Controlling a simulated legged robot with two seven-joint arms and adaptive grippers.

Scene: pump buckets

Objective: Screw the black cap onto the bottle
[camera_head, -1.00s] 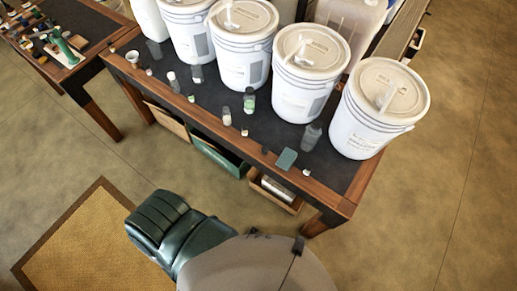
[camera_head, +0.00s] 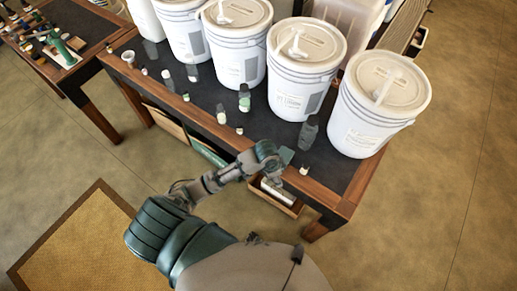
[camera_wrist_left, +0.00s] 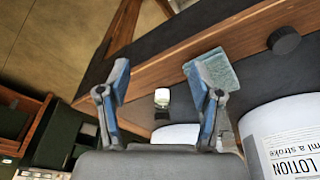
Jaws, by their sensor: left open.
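A dark grey bottle (camera_head: 309,132) stands in front of the buckets at the right; its top is too small to tell as capped. A black, round, ridged cap (camera_wrist_left: 284,40) shows at upper right in the left wrist view; I cannot tell whether it sits on a bottle. A small bottle with a green label (camera_head: 244,97) stands further left. My left gripper (camera_head: 268,155) is over the table's front edge, beside the teal block; its open, empty fingers show in the left wrist view (camera_wrist_left: 158,88). My right gripper is out of view.
Large white lidded buckets (camera_head: 370,103) line the table's back. A teal block (camera_wrist_left: 213,72) and a small white-topped item (camera_wrist_left: 162,98) lie by the wooden edge. Several small bottles and caps stand along the front. Open boxes (camera_head: 277,196) sit beneath the table.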

